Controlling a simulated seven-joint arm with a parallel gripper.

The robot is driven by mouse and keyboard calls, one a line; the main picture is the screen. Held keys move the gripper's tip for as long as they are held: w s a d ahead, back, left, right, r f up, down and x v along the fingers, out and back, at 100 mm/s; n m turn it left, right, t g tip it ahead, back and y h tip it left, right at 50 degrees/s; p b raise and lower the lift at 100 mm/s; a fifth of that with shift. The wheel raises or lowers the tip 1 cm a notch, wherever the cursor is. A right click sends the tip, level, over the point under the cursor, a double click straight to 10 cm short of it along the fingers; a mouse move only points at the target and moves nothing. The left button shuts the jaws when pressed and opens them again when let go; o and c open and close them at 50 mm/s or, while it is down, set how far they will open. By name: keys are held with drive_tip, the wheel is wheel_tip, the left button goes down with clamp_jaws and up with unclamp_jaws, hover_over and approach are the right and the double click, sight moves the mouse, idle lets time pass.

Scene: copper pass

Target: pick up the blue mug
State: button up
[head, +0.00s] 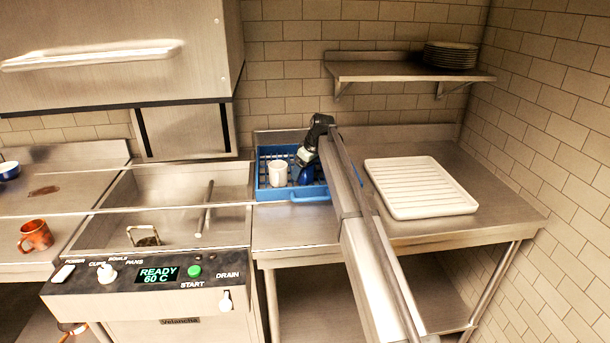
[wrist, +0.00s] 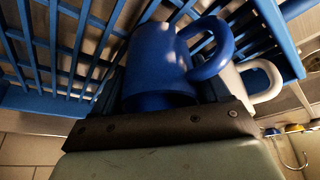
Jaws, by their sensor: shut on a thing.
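The blue mug (wrist: 158,65) shows large in the wrist view, with its handle (wrist: 215,50) toward the right. In the head view the blue mug (head: 306,175) is mostly hidden by my gripper and arm. My gripper (head: 304,167) is at the mug inside the blue rack (head: 292,197), and it is shut on the mug. The wrist view shows the gripper's dark edge (wrist: 160,122) right against the mug. I cannot tell whether the mug touches the rack floor.
A white mug (head: 278,172) stands in the rack just left of the blue mug; its handle (wrist: 265,80) shows in the wrist view. A white ribbed tray (head: 420,187) lies to the right. An orange mug (head: 36,236) and a blue bowl (head: 9,170) are far left. Plates (head: 450,55) sit on the shelf.

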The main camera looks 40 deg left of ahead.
drive_tip(key=shift+c, duration=0.6)
wheel_tip(320, 180, up, 9)
drive_tip(key=shift+n, duration=0.3)
drive_tip(key=s+a, duration=0.1)
drive_tip(key=s, duration=0.1)
drive_tip(key=s+r, duration=0.1)
drive_tip(key=s+a, duration=0.1)
drive_tip(key=s, duration=0.1)
drive_tip(key=shift+s+a+r, duration=0.3)
drive_tip(key=shift+s, duration=0.05)
drive_tip(key=s+d+f+n+g, duration=0.1)
drive_tip(key=s+d+f+n, duration=0.15)
drive_tip(key=s+d, duration=0.55)
drive_tip(key=s+d+f+n+g, duration=0.1)
drive_tip(key=s+d+n, duration=0.2)
drive_tip(key=s, duration=0.9)
drive_tip(key=shift+m, duration=0.25)
wheel_tip(320, 180, down, 9)
drive_tip(key=shift+s+d+f, duration=0.1)
drive_tip(key=shift+d+f, duration=0.05)
drive_tip(key=shift+f, duration=0.15)
